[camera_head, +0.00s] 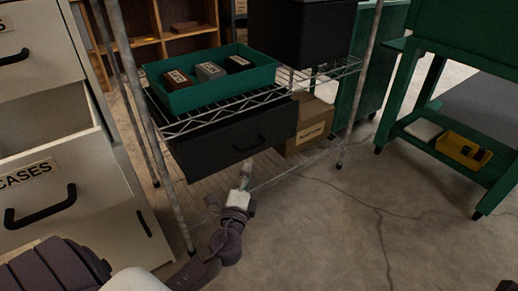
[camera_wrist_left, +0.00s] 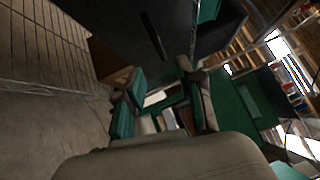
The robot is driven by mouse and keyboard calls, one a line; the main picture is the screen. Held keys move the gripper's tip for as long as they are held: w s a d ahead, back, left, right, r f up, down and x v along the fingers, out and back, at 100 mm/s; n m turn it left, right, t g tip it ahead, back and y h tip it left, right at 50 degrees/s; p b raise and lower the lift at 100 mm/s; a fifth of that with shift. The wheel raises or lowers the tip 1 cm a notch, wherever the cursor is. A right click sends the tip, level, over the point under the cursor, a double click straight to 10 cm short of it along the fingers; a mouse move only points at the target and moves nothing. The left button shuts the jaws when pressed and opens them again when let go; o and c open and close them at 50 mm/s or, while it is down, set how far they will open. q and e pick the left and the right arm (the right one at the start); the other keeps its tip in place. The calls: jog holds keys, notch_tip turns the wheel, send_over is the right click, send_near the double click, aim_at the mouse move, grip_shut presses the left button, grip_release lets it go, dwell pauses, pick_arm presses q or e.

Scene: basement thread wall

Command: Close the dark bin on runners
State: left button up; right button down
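The dark bin (camera_head: 215,150) hangs under the wire shelf, with a black bar handle (camera_head: 250,145) on its front. Its front face stands near the shelf's front edge; I cannot tell exactly how far out it is. My left gripper (camera_head: 244,172) is low in front of the bin, just below the handle, and appears apart from it. In the left wrist view the bin (camera_wrist_left: 110,30) fills the upper part with its handle (camera_wrist_left: 154,36), beyond the gripper (camera_wrist_left: 160,76), whose fingers look spread with nothing between them. My right gripper is not in view.
Above the bin, the wire shelf (camera_head: 190,122) carries a green tray (camera_head: 220,92) with small boxes. A cardboard box (camera_head: 311,125) stands behind the bin at right. Shelf posts (camera_head: 360,75) flank the bin. A pale cabinet (camera_head: 75,185) is at left.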

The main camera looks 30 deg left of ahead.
aim_at(253, 146)
pick_arm(q)
jog(key=b+x, duration=0.1)
jog(key=x, duration=0.9)
jog(key=shift+w+a, duration=0.1)
jog(key=shift+w, duration=0.15)
grip_shut()
